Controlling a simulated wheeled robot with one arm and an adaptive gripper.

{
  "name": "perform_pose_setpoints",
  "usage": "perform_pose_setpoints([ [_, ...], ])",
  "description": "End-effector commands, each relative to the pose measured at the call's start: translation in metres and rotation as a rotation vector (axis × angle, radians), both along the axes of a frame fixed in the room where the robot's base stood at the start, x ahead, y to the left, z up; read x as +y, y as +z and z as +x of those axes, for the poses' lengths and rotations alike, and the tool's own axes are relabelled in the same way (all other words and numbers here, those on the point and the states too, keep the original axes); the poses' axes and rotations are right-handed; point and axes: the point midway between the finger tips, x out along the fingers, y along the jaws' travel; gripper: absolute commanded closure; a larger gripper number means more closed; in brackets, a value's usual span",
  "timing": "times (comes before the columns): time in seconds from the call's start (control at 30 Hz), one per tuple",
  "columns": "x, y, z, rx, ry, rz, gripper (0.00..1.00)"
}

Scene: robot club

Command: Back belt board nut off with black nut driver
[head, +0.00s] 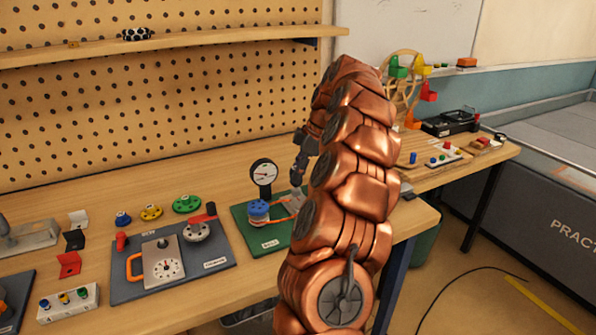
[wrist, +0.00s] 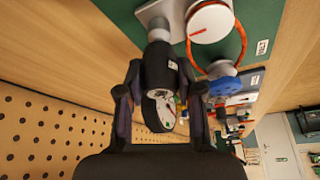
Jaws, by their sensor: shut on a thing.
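The green belt board (head: 262,236) lies on the bench, partly hidden behind my arm. An orange belt (wrist: 244,45) runs between a white disc with a red mark (wrist: 207,22) and a blue pulley (wrist: 226,86). My gripper (wrist: 162,84) is shut on the black nut driver (wrist: 159,64), which has a small white label. In the head view the driver (head: 298,172) hangs from my gripper (head: 306,144) above the board's back right part. Its silver end (wrist: 159,32) is at a grey plate (wrist: 150,12); I cannot tell whether they touch. No nut shows at the driver's end.
A dial gauge (head: 264,173) stands close left of the driver. A dark board (head: 190,275) with a dial, orange handle and knobs lies left. A pegboard (head: 150,110) rises behind. More parts and a wooden wheel (head: 403,90) are right, beyond my arm.

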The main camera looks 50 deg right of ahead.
Motion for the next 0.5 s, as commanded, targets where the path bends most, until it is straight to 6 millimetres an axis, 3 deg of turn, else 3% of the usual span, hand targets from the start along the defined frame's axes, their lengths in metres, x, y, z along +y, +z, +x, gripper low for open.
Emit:
perform_pose_setpoints([
  [0.5, 0.0004, 0.0014, -0.0003, 0.004, 0.385, 0.002, 1.0],
])
